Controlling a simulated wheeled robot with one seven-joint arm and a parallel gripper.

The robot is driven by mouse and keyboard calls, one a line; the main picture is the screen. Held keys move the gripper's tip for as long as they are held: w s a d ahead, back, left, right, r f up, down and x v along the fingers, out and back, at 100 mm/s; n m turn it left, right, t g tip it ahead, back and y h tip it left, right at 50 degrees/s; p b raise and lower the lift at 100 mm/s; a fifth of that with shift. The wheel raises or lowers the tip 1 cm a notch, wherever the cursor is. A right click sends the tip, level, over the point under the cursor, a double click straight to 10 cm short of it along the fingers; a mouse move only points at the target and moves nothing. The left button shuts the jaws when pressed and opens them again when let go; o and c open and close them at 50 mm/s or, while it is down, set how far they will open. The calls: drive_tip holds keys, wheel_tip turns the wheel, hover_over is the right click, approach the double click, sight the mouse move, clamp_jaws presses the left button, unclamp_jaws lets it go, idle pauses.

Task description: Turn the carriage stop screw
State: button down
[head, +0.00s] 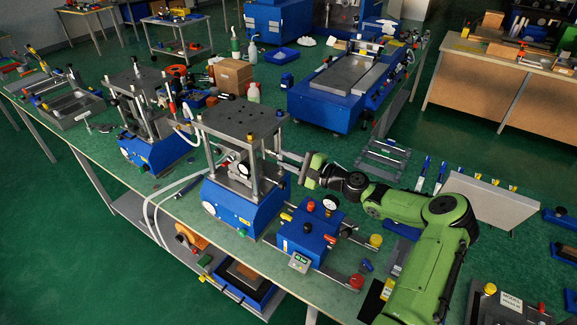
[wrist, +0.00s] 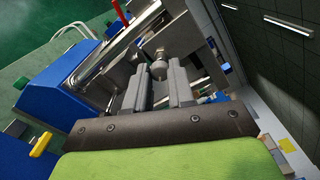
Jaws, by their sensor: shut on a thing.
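The crimping press with a blue base (head: 240,203) and a dark top plate (head: 246,117) on steel columns stands on the green bench. My gripper (head: 287,155) reaches in from the right, level with the space under the plate. In the wrist view the two grey fingers of my gripper (wrist: 161,82) point into the press frame. A round grey screw head, the carriage stop screw (wrist: 158,69), sits between the fingertips, and they are shut on it. The screw's shaft end and thread are hidden. In the head view the screw is too small to make out.
A blue control box (head: 306,235) with a gauge and buttons stands just in front of my arm. A second press (head: 146,145) stands to the left. A grey upright panel (head: 489,200) and a rack (head: 384,157) are on the right. White hoses (head: 160,205) hang at the front edge.

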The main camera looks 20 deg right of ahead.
drive_tip(key=shift+f+n+b, duration=0.15)
drive_tip(key=shift+n+b, duration=3.3)
drive_tip(key=shift+n, duration=0.25)
drive_tip(key=c, duration=1)
unclamp_jaws()
drive_tip(key=shift+o, duration=0.2)
drive_tip(key=v, duration=1.5)
drive_tip(key=shift+s+d, duration=0.25)
drive_tip(key=shift+s, duration=0.05)
